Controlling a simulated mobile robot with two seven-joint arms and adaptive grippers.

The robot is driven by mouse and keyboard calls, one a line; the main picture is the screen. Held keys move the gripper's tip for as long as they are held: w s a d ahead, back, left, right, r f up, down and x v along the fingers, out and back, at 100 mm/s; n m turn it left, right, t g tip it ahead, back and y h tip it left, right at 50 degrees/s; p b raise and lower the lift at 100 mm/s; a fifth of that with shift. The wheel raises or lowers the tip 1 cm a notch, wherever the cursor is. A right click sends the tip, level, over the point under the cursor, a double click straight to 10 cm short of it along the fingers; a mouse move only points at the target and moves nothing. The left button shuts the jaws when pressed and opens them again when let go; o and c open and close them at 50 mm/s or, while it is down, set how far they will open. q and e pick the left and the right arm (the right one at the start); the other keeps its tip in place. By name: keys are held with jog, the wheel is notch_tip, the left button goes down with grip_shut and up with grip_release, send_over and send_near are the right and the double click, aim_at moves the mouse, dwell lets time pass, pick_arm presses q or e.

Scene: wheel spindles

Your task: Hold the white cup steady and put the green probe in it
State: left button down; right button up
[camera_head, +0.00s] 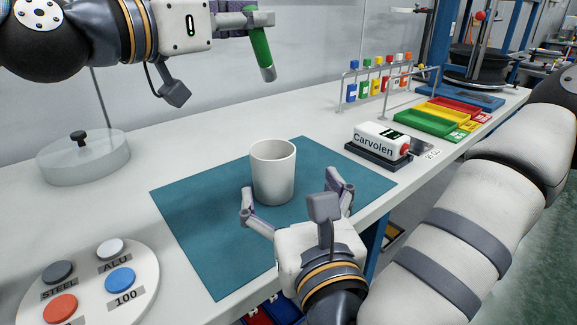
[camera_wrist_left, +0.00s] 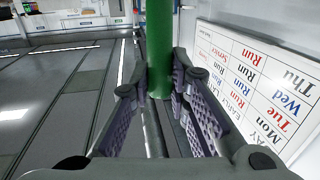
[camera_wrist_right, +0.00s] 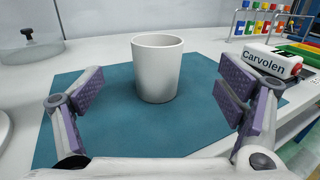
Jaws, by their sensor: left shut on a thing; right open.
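The white cup (camera_head: 273,175) stands upright on the teal mat (camera_head: 215,262). The right wrist view shows the cup (camera_wrist_right: 157,70) ahead of my right gripper. My right gripper (camera_head: 293,196) is open, its fingers apart on the near side of the cup, one toward each side. My left gripper (camera_head: 258,18) is shut on the green probe (camera_head: 262,50) and holds it high above the bench, behind the cup in the picture. The probe hangs slightly tilted, with its silvery end down. In the left wrist view the green probe (camera_wrist_left: 160,45) shows between the fingers.
A glass dish with a black knob (camera_head: 83,158) stands at the left. A round button panel (camera_head: 90,285) is at the front left. The mat around the cup is clear.

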aim_at(269, 142)
jog(key=shift+w+a, duration=0.25)
jog(key=shift+w, duration=0.1)
jog(key=w, duration=0.3)
jog(key=w+a, duration=0.1)
jog(key=w, duration=0.3)
jog(key=w+a, duration=0.1)
jog(key=w, duration=0.3)
jog(key=c, duration=1.2)
